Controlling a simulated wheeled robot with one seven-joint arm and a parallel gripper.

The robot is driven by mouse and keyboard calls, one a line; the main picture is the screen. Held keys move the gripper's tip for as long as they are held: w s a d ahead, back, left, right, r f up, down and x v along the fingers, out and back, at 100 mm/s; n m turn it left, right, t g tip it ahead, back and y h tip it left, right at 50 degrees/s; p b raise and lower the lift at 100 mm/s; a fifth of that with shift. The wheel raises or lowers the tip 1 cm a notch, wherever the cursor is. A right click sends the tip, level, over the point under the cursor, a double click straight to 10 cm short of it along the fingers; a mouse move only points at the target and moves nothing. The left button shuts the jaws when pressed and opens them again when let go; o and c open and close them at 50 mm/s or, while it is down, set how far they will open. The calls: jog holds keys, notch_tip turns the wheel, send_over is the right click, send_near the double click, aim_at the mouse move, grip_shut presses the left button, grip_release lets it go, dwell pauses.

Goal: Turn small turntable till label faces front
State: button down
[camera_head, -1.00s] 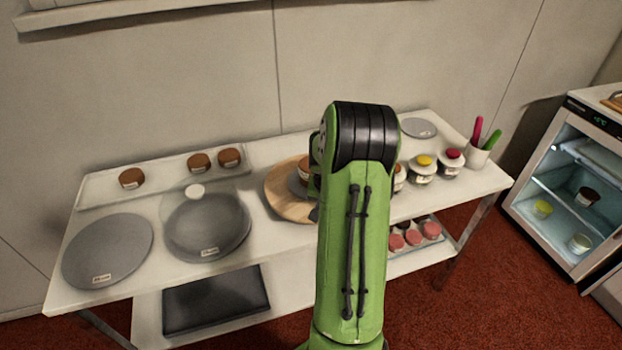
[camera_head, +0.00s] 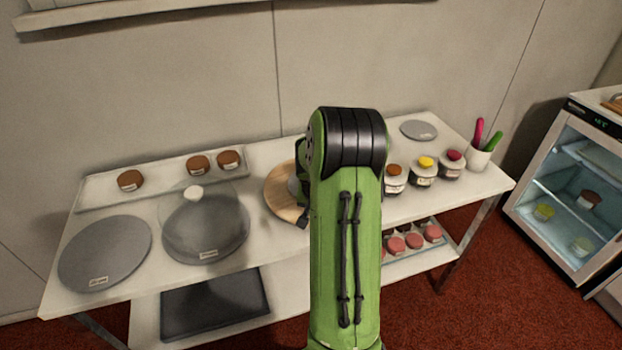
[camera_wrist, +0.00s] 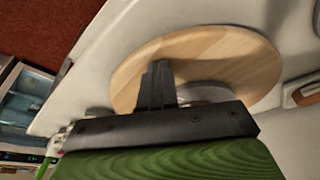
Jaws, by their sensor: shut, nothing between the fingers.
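A round wooden board (camera_head: 279,196) lies mid-table, partly hidden by my arm; the wrist view shows it more fully (camera_wrist: 235,62). A small grey disc (camera_wrist: 206,92), which looks like the small turntable, sits on the board, mostly hidden behind my gripper. Only a sliver of it (camera_head: 293,187) shows in the head view. No label on it is visible. My gripper (camera_wrist: 159,70) is shut and empty, its fingers over the board beside the grey disc. Whether they touch it I cannot tell.
Two larger grey turntables (camera_head: 104,252) (camera_head: 230,240) stand at left, the second under a clear dome. A tray (camera_head: 100,192) with small cakes lies behind. Several jars (camera_head: 422,176), a utensil cup (camera_head: 478,156) and a grey disc (camera_head: 418,130) stand at right.

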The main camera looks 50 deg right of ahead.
jog(key=shift+w+a, duration=0.9)
jog(key=shift+w, duration=0.15)
notch_tip(320, 180, up, 3)
jog(key=shift+r+p, duration=0.1)
jog(key=shift+p, duration=0.95)
jog(key=shift+f, duration=0.2)
